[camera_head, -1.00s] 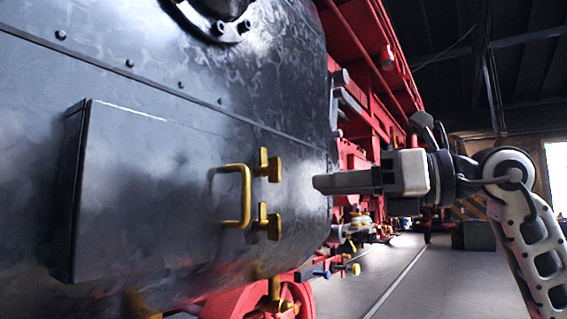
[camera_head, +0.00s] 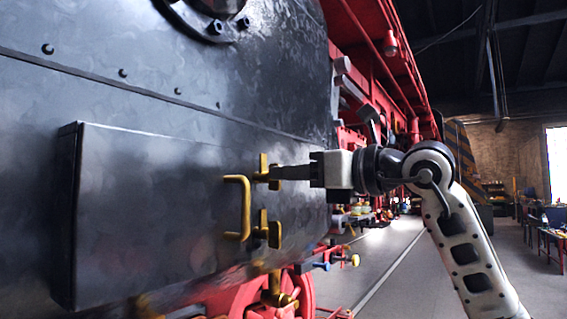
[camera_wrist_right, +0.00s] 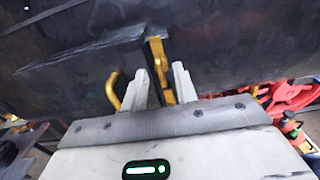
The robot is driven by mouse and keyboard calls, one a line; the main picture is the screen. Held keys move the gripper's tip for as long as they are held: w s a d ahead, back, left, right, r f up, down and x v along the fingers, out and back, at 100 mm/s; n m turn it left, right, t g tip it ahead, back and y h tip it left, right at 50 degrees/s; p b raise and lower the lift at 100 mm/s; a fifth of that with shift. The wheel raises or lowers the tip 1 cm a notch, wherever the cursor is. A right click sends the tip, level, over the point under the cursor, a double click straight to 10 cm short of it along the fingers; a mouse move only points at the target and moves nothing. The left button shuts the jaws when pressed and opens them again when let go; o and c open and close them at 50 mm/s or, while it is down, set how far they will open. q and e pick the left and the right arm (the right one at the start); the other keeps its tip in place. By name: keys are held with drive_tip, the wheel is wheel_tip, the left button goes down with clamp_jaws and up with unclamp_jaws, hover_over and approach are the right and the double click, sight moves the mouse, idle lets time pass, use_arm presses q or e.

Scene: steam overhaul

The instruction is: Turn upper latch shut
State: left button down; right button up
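The upper latch (camera_head: 263,164) is a brass piece standing upright at the right edge of the dark box door (camera_head: 150,200). In the right wrist view the latch (camera_wrist_right: 157,52) lies between the two fingers of my right gripper (camera_wrist_right: 161,80). The fingers are open, with a gap visible beside the latch. In the head view my right gripper (camera_head: 273,173) reaches it from the right, and its fingertips overlap the latch's right part. The lower latch (camera_head: 263,228) also stands upright below. The brass door handle (camera_head: 245,207) is left of both latches. My left gripper is not in view.
The dark locomotive wall (camera_head: 180,60) fills the left and centre. Red frame parts (camera_head: 390,90) run back behind my right arm. A red wheel (camera_head: 295,295) and brass fittings are below the box. The floor (camera_head: 400,270) at right is open.

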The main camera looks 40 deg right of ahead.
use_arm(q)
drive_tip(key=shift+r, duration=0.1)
use_arm(e)
drive_tip(key=shift+x, duration=0.95)
clamp_jaws()
